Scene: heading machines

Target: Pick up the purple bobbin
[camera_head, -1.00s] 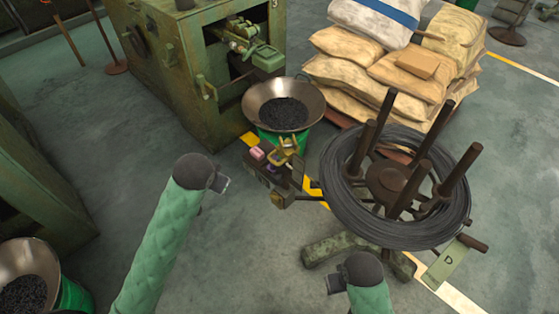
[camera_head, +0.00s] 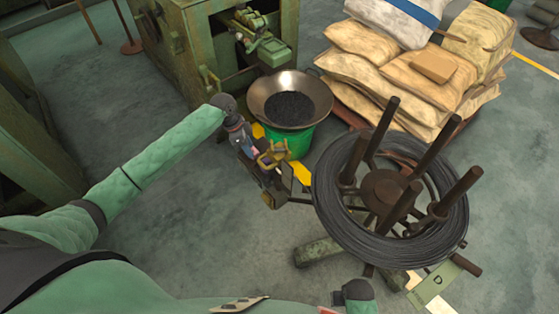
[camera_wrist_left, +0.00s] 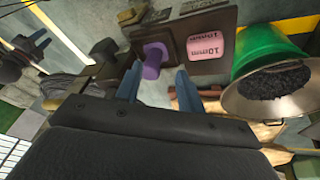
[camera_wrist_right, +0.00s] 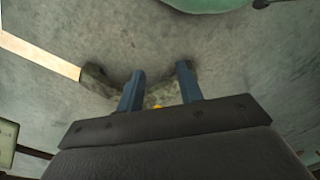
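In the head view my left gripper (camera_head: 240,133) is over the small stand and mostly hides the bobbin. My right gripper (camera_wrist_right: 160,85) is open and empty above the floor.
A green tub with a metal bowl of dark pieces (camera_head: 290,98) stands close beside the board. A wire coil on a post reel (camera_head: 335,195) is to the right. Sacks (camera_head: 375,50) and a green machine (camera_head: 185,60) are behind.

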